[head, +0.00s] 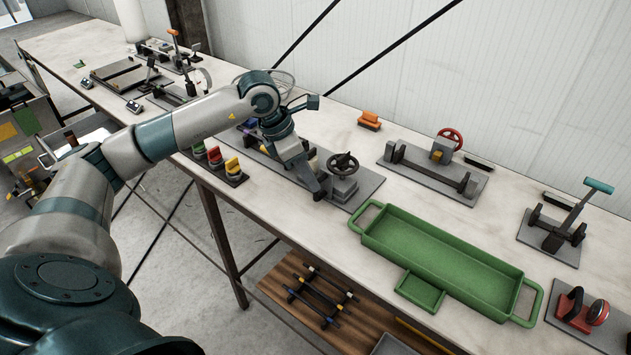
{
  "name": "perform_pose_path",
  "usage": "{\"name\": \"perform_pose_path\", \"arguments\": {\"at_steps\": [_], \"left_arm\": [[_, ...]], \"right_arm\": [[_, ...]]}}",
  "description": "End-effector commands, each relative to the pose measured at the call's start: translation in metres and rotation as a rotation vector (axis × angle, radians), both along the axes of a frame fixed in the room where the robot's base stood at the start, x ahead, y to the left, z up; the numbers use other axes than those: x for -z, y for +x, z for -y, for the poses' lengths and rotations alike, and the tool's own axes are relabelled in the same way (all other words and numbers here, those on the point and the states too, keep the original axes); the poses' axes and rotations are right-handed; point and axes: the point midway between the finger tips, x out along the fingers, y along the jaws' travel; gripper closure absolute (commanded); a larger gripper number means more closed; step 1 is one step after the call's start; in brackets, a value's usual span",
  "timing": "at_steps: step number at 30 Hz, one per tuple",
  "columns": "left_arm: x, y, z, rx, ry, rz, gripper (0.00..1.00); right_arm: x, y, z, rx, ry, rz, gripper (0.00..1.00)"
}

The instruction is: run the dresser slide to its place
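My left arm reaches in from the left across the bench. Its gripper (318,188) points down over a long grey base plate (368,190), close beside a grey block with a dark handwheel (343,163). This unit may be the dresser slide; I cannot tell for sure. The gripper and wrist hide the middle of the plate. The fingers are dark and small here, so I cannot tell whether they are open or touching anything. My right gripper is not in view.
A green tray (365,220) lies at the front right. A red-wheel fixture (449,138) stands behind it, and a teal-handled lever unit (599,186) at right. Red, green and yellow knobs (215,157) sit left of the wrist. An orange block (369,119) lies at the back.

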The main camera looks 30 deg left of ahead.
Motion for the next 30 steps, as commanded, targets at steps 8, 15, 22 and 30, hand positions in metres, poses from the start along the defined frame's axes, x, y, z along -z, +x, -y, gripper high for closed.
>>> {"name": "perform_pose_path", "arguments": {"at_steps": [8,15,22,30], "left_arm": [[0.033,0.011,0.009,0.001,-0.001,-0.002,0.71],[0.043,0.013,0.012,0.001,0.0,0.0,0.71],[0.043,0.013,0.012,0.001,0.0,0.0,0.71],[0.043,0.013,0.013,0.003,-0.001,0.0,1.0]], "right_arm": [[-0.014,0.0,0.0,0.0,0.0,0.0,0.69],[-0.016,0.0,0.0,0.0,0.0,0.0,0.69],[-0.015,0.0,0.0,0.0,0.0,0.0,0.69],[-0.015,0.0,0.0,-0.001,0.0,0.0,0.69]]}}
